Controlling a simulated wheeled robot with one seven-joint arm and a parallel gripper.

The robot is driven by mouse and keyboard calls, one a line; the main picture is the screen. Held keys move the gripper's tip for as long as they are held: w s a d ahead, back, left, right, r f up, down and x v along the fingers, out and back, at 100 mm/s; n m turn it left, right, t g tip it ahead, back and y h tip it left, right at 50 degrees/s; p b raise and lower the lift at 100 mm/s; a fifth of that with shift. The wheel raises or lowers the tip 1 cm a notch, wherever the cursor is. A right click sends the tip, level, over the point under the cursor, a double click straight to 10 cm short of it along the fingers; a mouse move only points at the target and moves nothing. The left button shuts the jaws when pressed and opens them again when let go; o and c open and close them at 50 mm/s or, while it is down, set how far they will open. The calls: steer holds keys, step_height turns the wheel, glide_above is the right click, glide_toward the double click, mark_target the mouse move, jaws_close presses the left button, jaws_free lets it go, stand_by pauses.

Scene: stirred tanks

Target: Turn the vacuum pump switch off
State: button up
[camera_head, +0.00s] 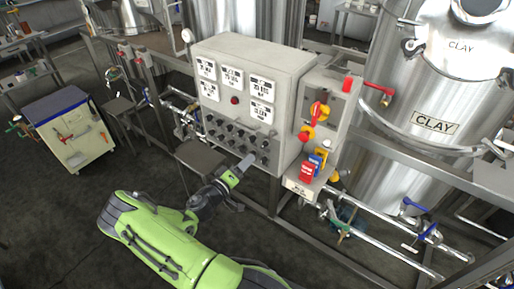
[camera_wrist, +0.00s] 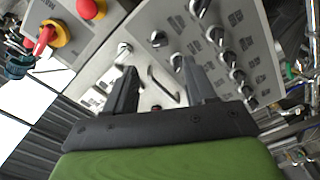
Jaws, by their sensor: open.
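A grey control cabinet (camera_head: 290,72) carries rows of dark rotary switches (camera_head: 237,135) on its lower front, below several white meters. The labels are too small to read, so I cannot tell which switch is the vacuum pump's. In the head view my gripper (camera_head: 247,161) is just below the lower switches.
A box with red and yellow switches (camera_head: 314,121) stands right of the cabinet. Steel tanks (camera_head: 430,75) and pipes (camera_head: 385,235) are at the right. A grey-topped stand (camera_head: 200,158) is left of my gripper. A tool cabinet (camera_head: 75,135) stands far left.

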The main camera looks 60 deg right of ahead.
mark_target(262, 147)
steer(key=d, duration=0.3)
steer(key=s+d, duration=0.1)
steer(key=d, duration=0.5)
steer(key=shift+s+d+p, duration=0.25)
steer(key=shift+s+p, duration=0.05)
steer(key=shift+c, duration=0.3)
jaws_close()
